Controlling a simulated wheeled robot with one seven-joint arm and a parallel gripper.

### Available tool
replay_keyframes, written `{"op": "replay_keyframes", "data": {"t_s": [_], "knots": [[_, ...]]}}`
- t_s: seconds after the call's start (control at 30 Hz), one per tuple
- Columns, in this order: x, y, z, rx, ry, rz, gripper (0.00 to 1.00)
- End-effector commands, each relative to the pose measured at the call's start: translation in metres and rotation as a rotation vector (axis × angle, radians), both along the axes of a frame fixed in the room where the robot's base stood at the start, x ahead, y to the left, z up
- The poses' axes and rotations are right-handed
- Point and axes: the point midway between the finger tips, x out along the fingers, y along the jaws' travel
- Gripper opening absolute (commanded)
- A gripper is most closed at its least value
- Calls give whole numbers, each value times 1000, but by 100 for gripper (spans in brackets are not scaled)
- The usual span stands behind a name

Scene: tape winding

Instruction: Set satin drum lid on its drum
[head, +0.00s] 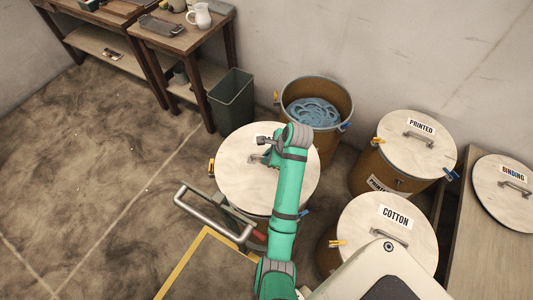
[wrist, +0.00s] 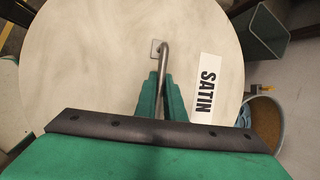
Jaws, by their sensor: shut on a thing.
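The satin lid (head: 240,185) is a round pale disc with a bar handle and a white label. The lid looks about level. An orange clip (head: 211,168) and a blue clip (head: 304,214) show at its edges, but the lid hides what is beneath, and I cannot tell whether it rests on a drum or hangs above. An open brown drum (head: 328,135) with blue coiled tape stands just behind.
Lidded drums marked PRINTED (head: 420,155) and COTTON (head: 365,215) stand to the right. The BINDING lid (head: 495,195) lies on a bench at far right. A cart handle (head: 205,222) is at front left. A dark bin (head: 233,100) and tables stand behind. Left floor is clear.

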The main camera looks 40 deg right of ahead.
Motion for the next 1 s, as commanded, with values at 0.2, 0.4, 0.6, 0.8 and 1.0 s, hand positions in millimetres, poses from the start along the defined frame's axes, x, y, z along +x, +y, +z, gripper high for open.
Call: {"op": "replay_keyframes", "data": {"t_s": [0.2,0.4,0.6,0.8,1.0], "knots": [[1,1,-20,0,-1,2,0],[2,1,-34,-1,-2,3,0],[1,1,-41,0,-2,2,0],[1,1,-42,-2,-2,2,0],[1,1,-42,-2,-2,2,26]]}}
